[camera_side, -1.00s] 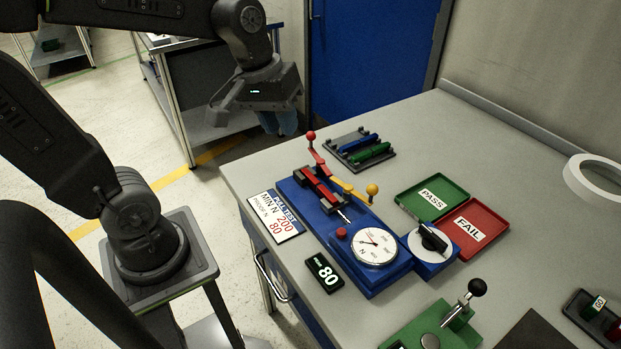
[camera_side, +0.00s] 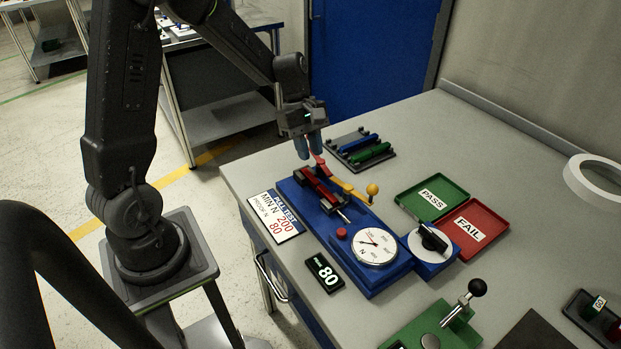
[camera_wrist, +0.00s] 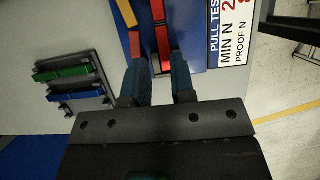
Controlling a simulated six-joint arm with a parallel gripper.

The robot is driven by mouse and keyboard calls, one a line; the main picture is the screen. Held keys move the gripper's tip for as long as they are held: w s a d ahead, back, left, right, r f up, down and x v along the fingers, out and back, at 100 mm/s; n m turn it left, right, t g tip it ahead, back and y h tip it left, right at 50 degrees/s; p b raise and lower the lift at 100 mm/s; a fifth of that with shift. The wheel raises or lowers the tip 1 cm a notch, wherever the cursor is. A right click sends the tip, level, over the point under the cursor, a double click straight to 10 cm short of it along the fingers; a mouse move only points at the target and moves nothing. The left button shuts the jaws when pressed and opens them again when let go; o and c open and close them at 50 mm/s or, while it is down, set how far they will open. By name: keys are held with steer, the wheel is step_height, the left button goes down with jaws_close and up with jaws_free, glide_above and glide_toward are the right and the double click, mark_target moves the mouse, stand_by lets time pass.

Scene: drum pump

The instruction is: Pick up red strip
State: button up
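The red strip (camera_side: 318,187) lies lengthwise on the blue pull tester (camera_side: 360,272), among its dark clamps. In the wrist view the red strip (camera_wrist: 161,38) runs up from just beyond the fingertips. My gripper (camera_side: 309,148) is above the far end of the tester, near the red lever (camera_side: 318,165), and hides the lever's ball. In the wrist view my gripper (camera_wrist: 160,80) is open, its two blue-grey fingers apart with nothing clearly held between them. I cannot tell the exact height gap between the fingers and the strip.
A yellow lever (camera_side: 350,188) with a ball sticks out beside the strip. A dark rack (camera_side: 346,143) with blue and green strips lies behind. Green PASS (camera_side: 415,206) and red FAIL (camera_side: 497,222) trays sit right. A PULL TEST card (camera_side: 263,208) lies left.

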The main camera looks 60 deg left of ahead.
mark_target(315, 181)
steer(key=x, duration=0.7)
steer(key=shift+s+a+f, duration=0.1)
steer(key=shift+f, duration=0.1)
jaws_close()
